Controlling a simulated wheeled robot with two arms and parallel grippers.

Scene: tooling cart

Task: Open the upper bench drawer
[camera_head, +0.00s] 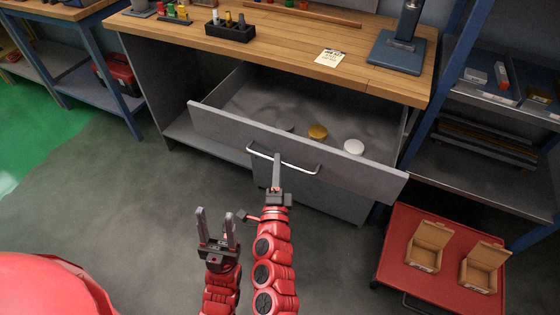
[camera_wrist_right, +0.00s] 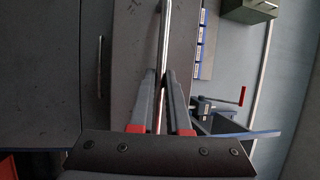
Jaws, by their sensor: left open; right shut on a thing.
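The upper bench drawer (camera_head: 350,174) stands well pulled out from under the wooden worktop (camera_head: 290,55). Its inside shows a yellow round thing (camera_head: 317,132) and a white round thing (camera_head: 354,147). My right gripper (camera_head: 277,160) is shut on the drawer's silver bar handle (camera_head: 300,168). In the right wrist view the fingers (camera_wrist_right: 162,95) close around the handle bar (camera_wrist_right: 165,35). My left gripper (camera_head: 216,218) is open and empty, low in front of the drawer and left of my right arm.
A red cart (camera_head: 396,265) with two open cardboard boxes stands at the right, beside blue shelving (camera_head: 455,70). A black holder (camera_head: 230,32), a note (camera_head: 330,57) and a blue-based stand (camera_head: 397,52) are on the worktop. Floor at the left is clear.

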